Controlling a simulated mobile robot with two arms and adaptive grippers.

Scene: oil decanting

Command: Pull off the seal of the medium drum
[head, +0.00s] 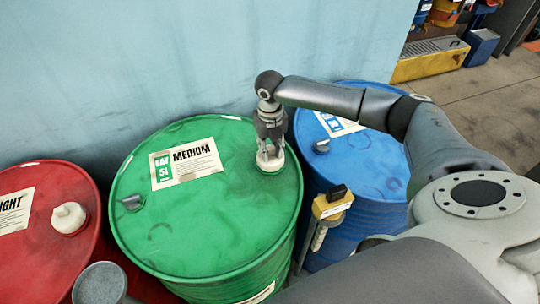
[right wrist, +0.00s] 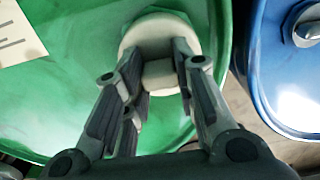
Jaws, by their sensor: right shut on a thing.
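The medium drum (head: 215,215) is green, with a label (head: 187,163) reading "MEDIUM" on its top. Its pale round seal (head: 268,168) sits near the right rim of the drum top. My right gripper (head: 270,152) points down from above and is shut on the seal. In the right wrist view, the fingers of my right gripper (right wrist: 165,70) close on a raised grip of the off-white seal (right wrist: 150,35). The seal appears to be still at the drum top. My left gripper does not show.
A red drum (head: 45,240) with a white cap (head: 69,217) stands at the left. A blue drum (head: 365,165) stands close on the right. A yellow-headed tool (head: 330,205) stands between the green and blue drums. A wall (head: 180,60) is behind.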

